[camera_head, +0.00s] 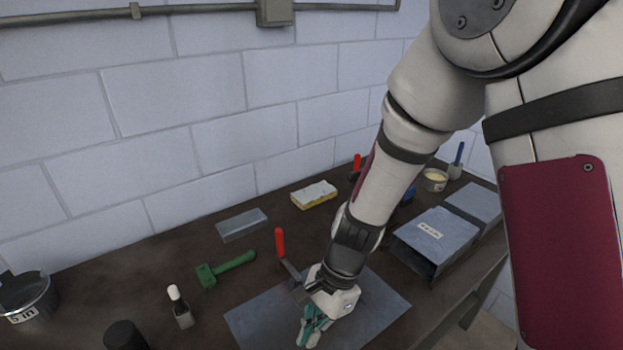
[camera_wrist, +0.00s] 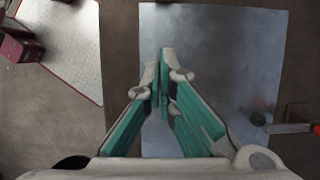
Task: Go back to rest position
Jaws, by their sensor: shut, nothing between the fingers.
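My gripper (camera_head: 314,332) reaches down over a flat grey metal sheet (camera_head: 385,297) on the dark workbench. Its teal fingers are shut with nothing between them. In the wrist view the fingertips (camera_wrist: 165,62) sit together above the sheet (camera_wrist: 225,50), which spreads out beneath them. The red handle also shows at the right edge of the wrist view (camera_wrist: 291,128). How high the fingertips are above the sheet is hard to tell.
A folded metal duct (camera_head: 432,237) stands right of my arm. A pot (camera_head: 25,300) is far left. A wall runs behind.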

